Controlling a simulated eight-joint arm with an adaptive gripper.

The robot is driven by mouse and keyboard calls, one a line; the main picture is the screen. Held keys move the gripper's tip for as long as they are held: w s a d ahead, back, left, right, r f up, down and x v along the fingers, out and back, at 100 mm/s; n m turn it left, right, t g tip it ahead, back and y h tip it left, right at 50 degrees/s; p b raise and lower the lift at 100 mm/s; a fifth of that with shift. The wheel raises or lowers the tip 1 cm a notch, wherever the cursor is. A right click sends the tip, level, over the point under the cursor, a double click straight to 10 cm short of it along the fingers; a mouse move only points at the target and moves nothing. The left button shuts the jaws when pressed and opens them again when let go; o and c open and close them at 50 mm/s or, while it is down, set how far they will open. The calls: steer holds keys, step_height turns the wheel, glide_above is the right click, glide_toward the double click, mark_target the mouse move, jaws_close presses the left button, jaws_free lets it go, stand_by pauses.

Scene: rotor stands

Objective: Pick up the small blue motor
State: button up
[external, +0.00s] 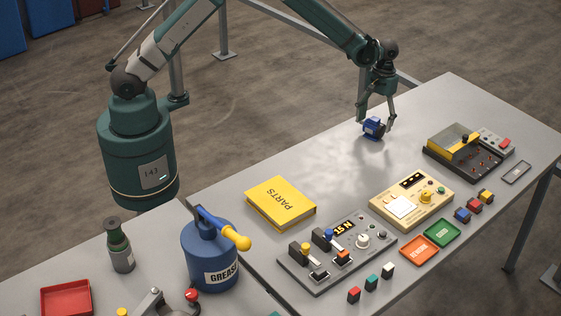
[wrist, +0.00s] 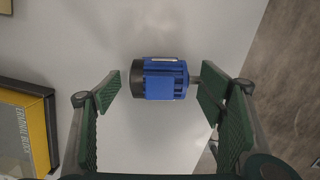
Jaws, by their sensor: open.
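The small blue motor (external: 373,128) stands on the grey table near its back edge in the external view. In the wrist view the motor (wrist: 164,79) has a ribbed blue body, a black end cap at left and a short shaft at right. My gripper (external: 376,122) is above and around it, fingers pointing down. In the wrist view my open gripper (wrist: 160,90) has one green finger pad on each side of the motor, with a gap at the left; the right pad is close to the shaft, and I cannot tell if they touch.
A black and yellow device (external: 455,150) stands to the right of the motor. A beige console (external: 411,197), a grey control panel (external: 338,250) and a yellow parts book (external: 281,202) lie nearer the front. The table (external: 330,155) is clear around the motor.

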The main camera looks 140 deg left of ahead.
stand_by(0.3)
steer(key=c, duration=1.3)
steer(key=shift+r, duration=0.1)
steer(key=shift+r, duration=4.95)
